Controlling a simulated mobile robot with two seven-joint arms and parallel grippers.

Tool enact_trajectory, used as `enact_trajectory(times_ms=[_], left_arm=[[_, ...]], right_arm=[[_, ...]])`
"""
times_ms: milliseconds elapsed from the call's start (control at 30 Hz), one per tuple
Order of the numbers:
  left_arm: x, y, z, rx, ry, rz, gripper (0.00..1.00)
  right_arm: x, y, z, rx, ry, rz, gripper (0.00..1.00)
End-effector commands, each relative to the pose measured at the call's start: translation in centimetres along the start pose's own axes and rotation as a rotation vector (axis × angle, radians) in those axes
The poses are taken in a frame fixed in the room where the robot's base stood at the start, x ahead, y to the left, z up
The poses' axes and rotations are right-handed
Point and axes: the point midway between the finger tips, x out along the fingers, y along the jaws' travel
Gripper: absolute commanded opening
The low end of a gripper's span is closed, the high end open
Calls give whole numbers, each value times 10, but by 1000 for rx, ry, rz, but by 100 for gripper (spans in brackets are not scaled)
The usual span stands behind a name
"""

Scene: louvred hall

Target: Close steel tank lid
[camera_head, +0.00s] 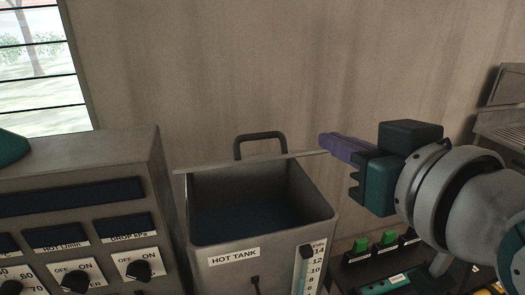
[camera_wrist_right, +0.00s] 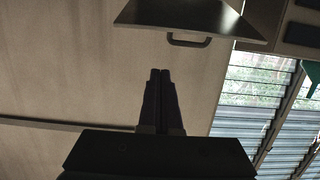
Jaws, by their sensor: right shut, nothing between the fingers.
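The steel tank (camera_head: 236,253), labelled HOT TANK, stands open in the middle of the head view, with its dark inside showing. Its lid (camera_head: 250,162) is raised and seen nearly edge-on as a thin strip above the back of the opening. The lid's dark handle (camera_head: 260,136) sticks up behind it. In the right wrist view the lid (camera_wrist_right: 190,14) is a dark plate with the handle (camera_wrist_right: 189,43) beside it. My right gripper (camera_head: 323,142) is shut and empty, its purple fingers close to the lid's right end; contact is unclear. My left gripper is not seen.
A grey control panel (camera_head: 75,168) with knobs stands left of the tank. A dark box with green switches (camera_head: 388,238) sits low at the right. The wall (camera_head: 300,70) rises behind. A teal shape (camera_head: 12,147) at the left edge is too cut off to identify.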

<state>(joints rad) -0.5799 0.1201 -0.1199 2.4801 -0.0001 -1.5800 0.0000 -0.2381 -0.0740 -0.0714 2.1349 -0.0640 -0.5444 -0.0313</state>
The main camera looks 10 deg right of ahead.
Motion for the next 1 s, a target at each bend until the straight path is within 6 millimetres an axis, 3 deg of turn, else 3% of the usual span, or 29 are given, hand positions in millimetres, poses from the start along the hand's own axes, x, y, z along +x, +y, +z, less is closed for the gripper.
enact_trajectory(times_ms=[267, 767, 1000], left_arm=[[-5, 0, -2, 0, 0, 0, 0], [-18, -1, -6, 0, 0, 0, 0], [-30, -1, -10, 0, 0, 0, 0]], right_arm=[[24, 0, -11, 3, 46, 4, 0], [106, 0, -14, 4, 45, 3, 0], [94, 0, 20, 4, 39, 4, 0]])
